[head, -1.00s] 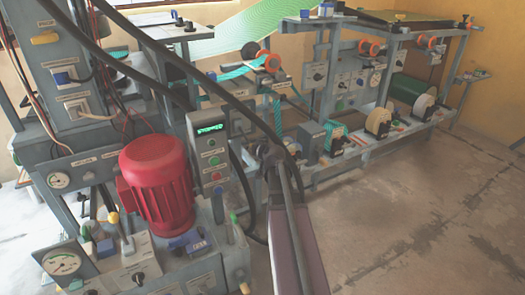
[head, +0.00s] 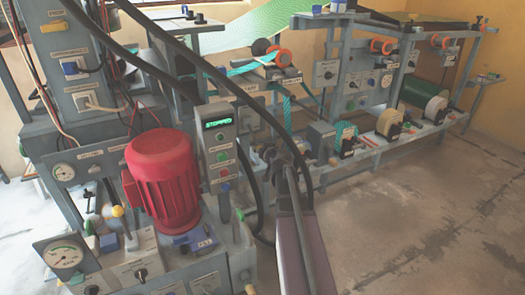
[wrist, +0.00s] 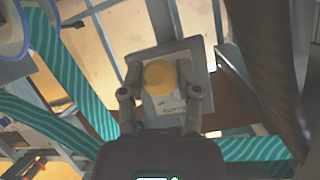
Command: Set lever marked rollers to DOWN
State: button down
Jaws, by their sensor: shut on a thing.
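In the wrist view a round yellow knob (wrist: 160,75) shows in front of a grey plate (wrist: 203,62) with a small white label (wrist: 165,106), whose words are too blurred to read. My gripper (wrist: 160,92) has a finger on each side of the knob and is shut on it. The lever's shaft is hidden behind the knob, so its setting cannot be told. In the head view my gripper (head: 284,160) is at the front of the rear frame, and the arm hides the knob there.
A red motor (head: 162,175) and a control box (head: 217,145) reading STOPPED stand to the left. Another yellow-knobbed lever (head: 118,212) is on the near-left panel. Black hoses (head: 205,70) arch above my arm. Teal webbing (wrist: 75,80) runs beside my gripper. Floor at right is clear.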

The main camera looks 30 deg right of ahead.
jog(key=shift+s+d, duration=0.1)
jog(key=shift+c, duration=1.6)
grip_release()
jog(key=shift+f, duration=0.15)
